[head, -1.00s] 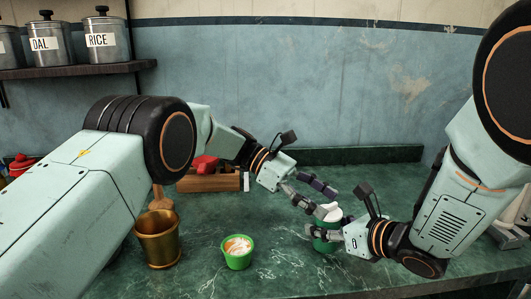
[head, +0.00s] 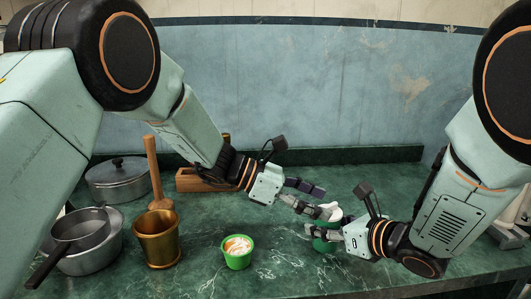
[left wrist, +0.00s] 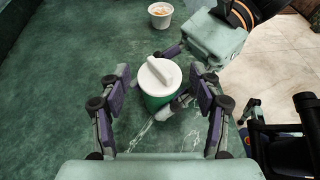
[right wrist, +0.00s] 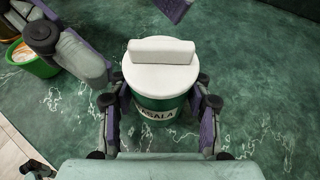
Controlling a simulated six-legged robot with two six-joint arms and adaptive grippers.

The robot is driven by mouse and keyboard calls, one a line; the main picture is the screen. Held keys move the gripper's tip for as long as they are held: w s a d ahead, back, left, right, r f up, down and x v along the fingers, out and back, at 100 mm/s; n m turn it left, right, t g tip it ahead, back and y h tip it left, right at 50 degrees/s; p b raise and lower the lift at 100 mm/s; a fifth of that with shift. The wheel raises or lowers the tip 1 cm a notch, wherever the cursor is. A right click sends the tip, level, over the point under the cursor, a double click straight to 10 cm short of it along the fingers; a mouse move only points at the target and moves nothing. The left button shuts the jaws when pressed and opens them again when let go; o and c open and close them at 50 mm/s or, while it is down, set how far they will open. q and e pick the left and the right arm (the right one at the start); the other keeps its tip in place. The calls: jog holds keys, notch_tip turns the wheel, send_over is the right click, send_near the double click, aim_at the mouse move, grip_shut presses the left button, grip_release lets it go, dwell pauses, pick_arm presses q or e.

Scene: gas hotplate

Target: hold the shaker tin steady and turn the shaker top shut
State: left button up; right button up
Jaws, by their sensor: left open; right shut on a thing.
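The shaker tin (head: 326,246) is green and stands upright on the counter. Its white shaker top (head: 331,212) has a raised bar across it, and both show in the left wrist view (left wrist: 157,75). In the right wrist view the tin's label (right wrist: 157,115) reads "ASALA", its start hidden. My right gripper (head: 318,236) is shut on the tin's sides, below the top. My left gripper (head: 318,199) is open just above and beside the top, its fingers apart on either side. In the left wrist view the bar lies slanted between the fingers, with gaps showing.
A green tub (head: 237,258) with white and orange contents stands left of the tin. A brass mortar (head: 158,245), a wooden pestle (head: 154,170), a lidded pot (head: 117,183) and pans (head: 88,255) stand further left. A wooden box (head: 196,181) is behind. The counter between tub and tin is clear.

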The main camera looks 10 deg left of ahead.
pick_arm(q)
jog(key=v, duration=1.1)
jog(key=shift+w+a+r+m+g+y, duration=0.1)
jog(key=shift+w+r+m+g+y, duration=0.3)
jog(key=shift+r, duration=0.5)
jog(key=shift+w+a+r+m+g+y, duration=0.15)
jog(key=shift+r+m+g+y, duration=0.3)
jog(key=shift+r+g+y, duration=0.35)
jog(key=shift+w+r+m+g+y, duration=0.3)
jog(key=shift+r+m+g+y, duration=0.15)
jog(key=shift+r, duration=0.55)
jog(key=shift+c, duration=0.4)
